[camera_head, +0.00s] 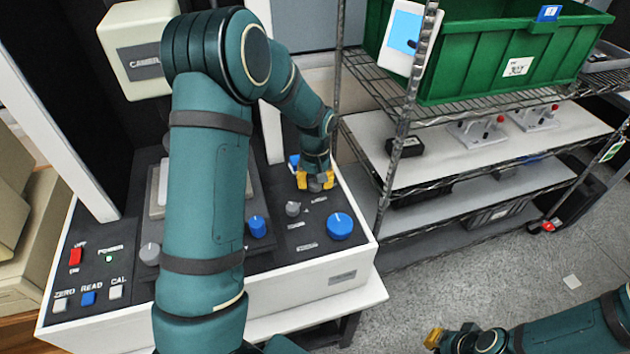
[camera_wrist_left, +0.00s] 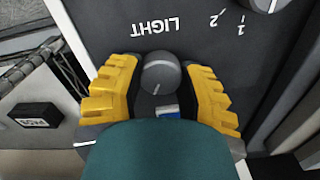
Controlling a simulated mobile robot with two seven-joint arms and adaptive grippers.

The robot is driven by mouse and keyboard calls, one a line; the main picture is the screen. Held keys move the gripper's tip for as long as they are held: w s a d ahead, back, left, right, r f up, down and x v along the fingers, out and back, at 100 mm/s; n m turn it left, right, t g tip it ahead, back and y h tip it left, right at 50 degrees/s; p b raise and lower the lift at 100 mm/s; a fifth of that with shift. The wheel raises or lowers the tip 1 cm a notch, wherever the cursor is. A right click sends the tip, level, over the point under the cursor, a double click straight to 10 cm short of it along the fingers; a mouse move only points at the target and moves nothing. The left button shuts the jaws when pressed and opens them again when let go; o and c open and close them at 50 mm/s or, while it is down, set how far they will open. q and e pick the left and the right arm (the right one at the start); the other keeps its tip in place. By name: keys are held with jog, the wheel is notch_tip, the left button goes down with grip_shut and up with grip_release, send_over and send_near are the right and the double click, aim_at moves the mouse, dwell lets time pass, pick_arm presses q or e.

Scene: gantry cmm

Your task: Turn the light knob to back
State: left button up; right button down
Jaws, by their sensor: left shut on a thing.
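The light knob (camera_wrist_left: 160,72) is a round grey knob on the dark panel, beside the upside-down LIGHT label (camera_wrist_left: 160,26) in the left wrist view. A short white mark on it points toward the bottom of that view. My left gripper (camera_wrist_left: 160,88) has its yellow fingers on both sides of the knob and is shut on it. In the head view the left gripper (camera_head: 315,182) is at the panel's far right part and hides the knob. My right gripper (camera_head: 437,339) is low at the right, away from the panel; its finger opening is unclear.
A wire shelf (camera_head: 470,160) with a green bin (camera_head: 490,50) stands to the right. A black box (camera_wrist_left: 36,116) shows in the wrist view.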

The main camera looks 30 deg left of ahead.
pick_arm(q)
jog(key=shift+m, duration=1.5)
jog(key=o, duration=1.2)
jog(key=shift+w, duration=0.1)
notch_tip(320, 180, up, 12)
jog(key=shift+r, duration=0.1)
